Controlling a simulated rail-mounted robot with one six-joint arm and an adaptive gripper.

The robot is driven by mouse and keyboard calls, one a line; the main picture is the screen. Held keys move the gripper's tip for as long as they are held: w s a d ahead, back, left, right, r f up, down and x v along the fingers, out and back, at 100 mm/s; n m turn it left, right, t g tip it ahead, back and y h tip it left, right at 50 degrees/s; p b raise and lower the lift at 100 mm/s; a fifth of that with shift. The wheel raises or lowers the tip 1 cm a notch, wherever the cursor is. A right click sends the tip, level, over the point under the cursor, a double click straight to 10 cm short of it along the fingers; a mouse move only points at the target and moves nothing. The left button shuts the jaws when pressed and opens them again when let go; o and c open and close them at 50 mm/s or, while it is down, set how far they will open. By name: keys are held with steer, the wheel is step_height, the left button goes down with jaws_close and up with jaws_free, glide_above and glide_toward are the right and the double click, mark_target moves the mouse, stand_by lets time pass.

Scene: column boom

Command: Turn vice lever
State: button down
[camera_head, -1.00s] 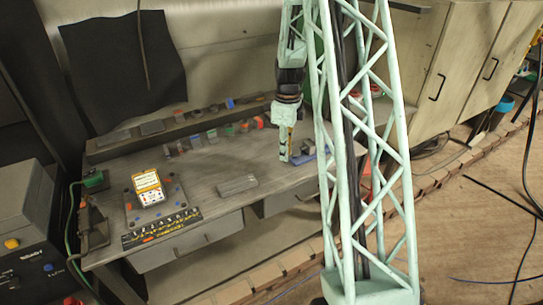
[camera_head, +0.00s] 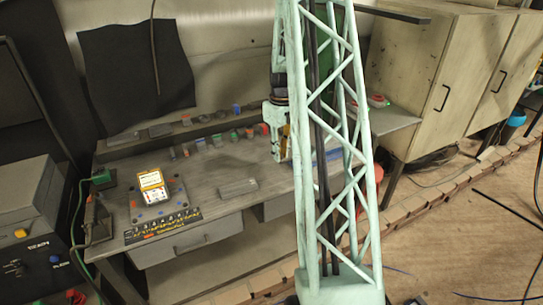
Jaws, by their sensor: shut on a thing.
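My gripper (camera_head: 281,149) is at the right part of the workbench, low over the bench top, pointing down. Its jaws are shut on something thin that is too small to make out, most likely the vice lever. The blue vice (camera_head: 331,154) is just to the right of my gripper, near the bench's front edge. It is mostly hidden behind my green lattice column, and its lever cannot be made out.
The workbench (camera_head: 215,178) holds a grey block (camera_head: 238,188), an orange-and-white box (camera_head: 153,186) on a plate, and several small coloured parts along the back. Grey cabinets (camera_head: 450,75) stand at the right. A control box (camera_head: 25,240) stands at the left.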

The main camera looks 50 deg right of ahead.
steer(key=shift+w, duration=0.1)
stand_by(0.4)
steer(key=c, duration=2.4)
jaws_free()
steer(key=shift+r, duration=0.15)
steer(key=shift+r, duration=5.9)
